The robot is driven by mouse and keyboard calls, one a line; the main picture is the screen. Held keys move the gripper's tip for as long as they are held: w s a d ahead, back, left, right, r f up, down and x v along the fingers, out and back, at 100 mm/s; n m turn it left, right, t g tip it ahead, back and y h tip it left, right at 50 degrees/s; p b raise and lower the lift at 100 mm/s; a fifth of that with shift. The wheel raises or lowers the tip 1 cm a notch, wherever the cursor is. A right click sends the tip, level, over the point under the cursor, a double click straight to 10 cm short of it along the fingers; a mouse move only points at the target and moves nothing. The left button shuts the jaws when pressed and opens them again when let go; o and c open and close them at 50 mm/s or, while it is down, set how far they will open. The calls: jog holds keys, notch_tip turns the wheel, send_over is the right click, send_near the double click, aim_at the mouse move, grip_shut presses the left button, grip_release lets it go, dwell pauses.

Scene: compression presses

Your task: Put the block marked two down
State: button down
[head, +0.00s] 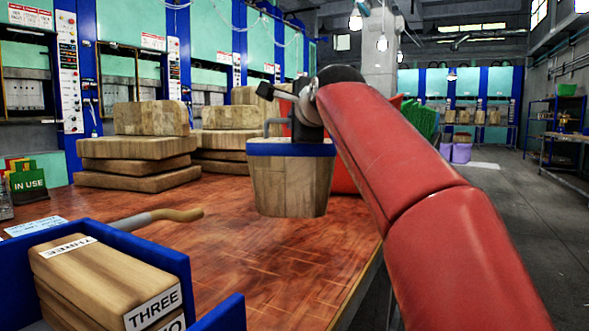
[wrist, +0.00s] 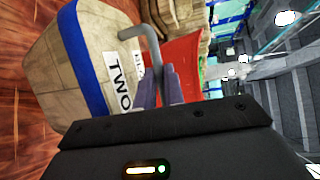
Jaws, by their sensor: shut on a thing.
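The block marked two (head: 292,185) is a tapered wooden piece with a blue band near its top and a grey bent handle. In the wrist view, its white TWO label (wrist: 119,84) shows on the face beyond the blue band, beside a second, partly hidden label. My gripper (wrist: 168,88) is shut on the grey handle, close beside the labels. In the head view my gripper (head: 308,112) is at the top of the block, partly hidden by my red arm. The block is upright at the right part of the table; I cannot tell whether its base touches the wood.
The red-brown table (head: 235,255) has free room around the block. A blue tray (head: 140,248) at front left holds wooden blocks, the top one labelled THREE (head: 153,307). A tan-handled tool (head: 180,215) lies behind it. Stacked wooden slabs (head: 135,165) stand at back left.

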jog(key=shift+f+b, duration=1.05)
jog(key=shift+f, duration=1.85)
jog(key=shift+f, duration=0.15)
jog(key=c, duration=1.5)
grip_release()
jog(key=shift+f, duration=0.1)
jog(key=shift+s+d+r, duration=0.1)
jog(key=shift+s+r, duration=0.1)
jog(key=shift+s, duration=0.05)
send_near(296, 149)
jog(key=shift+w+d+f+b, duration=0.1)
jog(key=shift+w+d+b, duration=0.1)
jog(key=shift+w, duration=0.2)
jog(key=shift+w+d+f+b, duration=0.1)
jog(key=shift+w+b, duration=0.1)
jog(key=shift+w, duration=0.2)
